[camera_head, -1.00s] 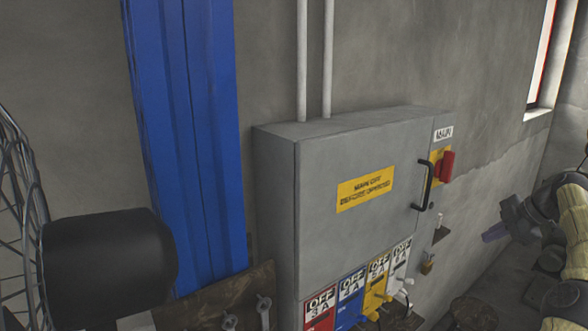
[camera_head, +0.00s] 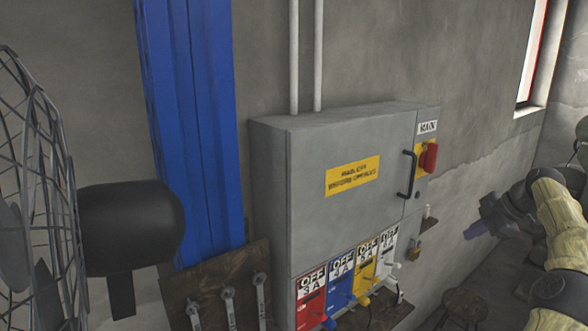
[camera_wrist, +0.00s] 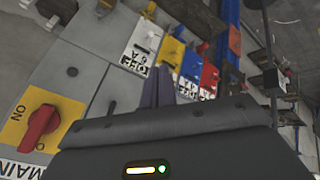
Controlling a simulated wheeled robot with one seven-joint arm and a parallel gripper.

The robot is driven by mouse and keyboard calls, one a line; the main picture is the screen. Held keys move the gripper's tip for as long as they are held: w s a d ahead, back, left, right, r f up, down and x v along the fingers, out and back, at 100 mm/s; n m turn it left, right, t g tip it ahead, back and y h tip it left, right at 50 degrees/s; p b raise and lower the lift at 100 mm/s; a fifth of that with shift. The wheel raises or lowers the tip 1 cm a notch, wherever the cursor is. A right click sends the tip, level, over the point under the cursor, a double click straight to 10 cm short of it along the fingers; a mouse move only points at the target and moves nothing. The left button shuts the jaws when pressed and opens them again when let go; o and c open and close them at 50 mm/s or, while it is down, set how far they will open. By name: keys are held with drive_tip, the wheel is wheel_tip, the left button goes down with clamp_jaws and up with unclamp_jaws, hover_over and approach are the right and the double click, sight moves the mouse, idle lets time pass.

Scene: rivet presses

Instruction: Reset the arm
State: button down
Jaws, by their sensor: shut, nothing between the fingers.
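My arm (camera_head: 555,230) comes in from the right edge of the head view. My gripper (camera_head: 474,231), with purple fingers, points left and down, to the right of the grey electrical cabinet (camera_head: 345,225). The fingers are close together and hold nothing. In the wrist view the gripper (camera_wrist: 158,88) shows as two purple fingers side by side. They appear over the cabinet's row of coloured switch panels, and I cannot tell how far off the cabinet is.
The cabinet has a red main switch (camera_head: 429,157), a black door handle (camera_head: 408,175) and red, blue, yellow and white switch panels below. A caged fan (camera_head: 130,228) stands at left before a blue column (camera_head: 192,120). Wrenches (camera_head: 228,306) hang on a board.

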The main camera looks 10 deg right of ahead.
drive_tip(key=w+a+f+m+g+h+b, duration=0.15)
drive_tip(key=a+f, duration=0.25)
drive_tip(key=a, duration=0.6)
drive_tip(key=w+a+f+m+g+b, duration=0.1)
drive_tip(key=w+a+f, duration=0.2)
drive_tip(key=a, duration=0.6)
drive_tip(key=w+a+f+m+g+h+b, duration=0.15)
drive_tip(key=a+f, duration=0.25)
drive_tip(key=a, duration=0.6)
drive_tip(key=s+a+f+m+b, duration=0.3)
drive_tip(key=s+a+f+m, duration=0.2)
drive_tip(key=s+a+f, duration=0.45)
drive_tip(key=s+a+f+m+b, duration=0.1)
drive_tip(key=s+a+f+m, duration=0.1)
drive_tip(key=s, duration=0.5)
drive_tip(key=s+a+f+m+b, duration=0.1)
drive_tip(key=s+a+f+m, duration=0.1)
drive_tip(key=s, duration=0.6)
drive_tip(key=shift+a+f+m+t+h, duration=0.3)
drive_tip(key=shift+a+m, duration=0.4)
drive_tip(key=shift+a, duration=0.4)
drive_tip(key=shift+s, duration=0.1)
